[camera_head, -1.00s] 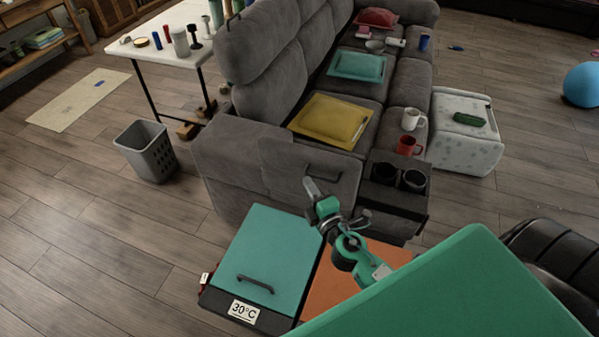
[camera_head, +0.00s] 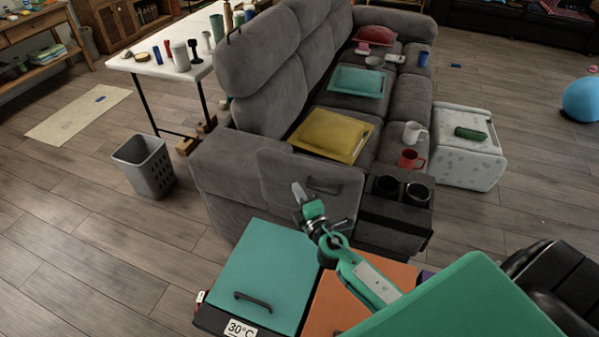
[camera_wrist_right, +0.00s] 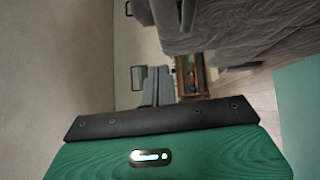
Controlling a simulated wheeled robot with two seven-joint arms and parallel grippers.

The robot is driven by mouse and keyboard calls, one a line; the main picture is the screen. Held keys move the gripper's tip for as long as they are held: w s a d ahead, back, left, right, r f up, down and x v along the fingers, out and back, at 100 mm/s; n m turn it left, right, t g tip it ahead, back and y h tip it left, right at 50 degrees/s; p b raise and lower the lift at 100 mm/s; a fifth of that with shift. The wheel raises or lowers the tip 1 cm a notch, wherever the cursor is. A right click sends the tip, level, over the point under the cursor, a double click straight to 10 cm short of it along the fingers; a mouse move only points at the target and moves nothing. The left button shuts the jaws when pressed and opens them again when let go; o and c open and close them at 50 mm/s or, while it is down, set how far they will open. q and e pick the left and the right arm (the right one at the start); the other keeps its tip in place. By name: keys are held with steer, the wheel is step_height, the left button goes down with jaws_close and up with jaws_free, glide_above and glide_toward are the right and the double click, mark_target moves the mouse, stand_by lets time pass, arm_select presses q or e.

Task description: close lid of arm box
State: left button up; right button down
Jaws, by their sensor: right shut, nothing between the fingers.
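The sofa armrest (camera_head: 222,182) is the near end of the grey sofa. The arm box lid appears to be the grey panel (camera_head: 283,172) with a dark handle (camera_head: 325,185). The panel looks raised at the armrest's near end, but its exact angle is hard to tell. The box opening is not clearly visible. My right gripper (camera_head: 298,191) is shut and empty, in front of the panel and left of the handle in the head view. I cannot tell whether it touches the panel. My left gripper is out of view.
Black cup holders (camera_head: 402,190) sit right of the panel. Below stand a teal-topped box (camera_head: 265,262) labelled 30°C and an orange panel (camera_head: 345,292). A grey basket (camera_head: 146,166) stands left; floor between it and the teal box is clear.

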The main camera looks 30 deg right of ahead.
mark_target(294, 165)
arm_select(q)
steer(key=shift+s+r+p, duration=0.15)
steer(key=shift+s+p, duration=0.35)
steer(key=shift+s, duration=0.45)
arm_select(e)
steer(key=shift+w+d+r, duration=0.1)
steer(key=shift+w+d, duration=0.4)
steer(key=shift+w, duration=0.4)
steer(key=shift+w+d, duration=0.55)
steer(key=shift+w, duration=0.4)
steer(key=shift+w+d+r, duration=0.1)
steer(key=shift+w+d, duration=0.4)
steer(key=shift+w, duration=0.4)
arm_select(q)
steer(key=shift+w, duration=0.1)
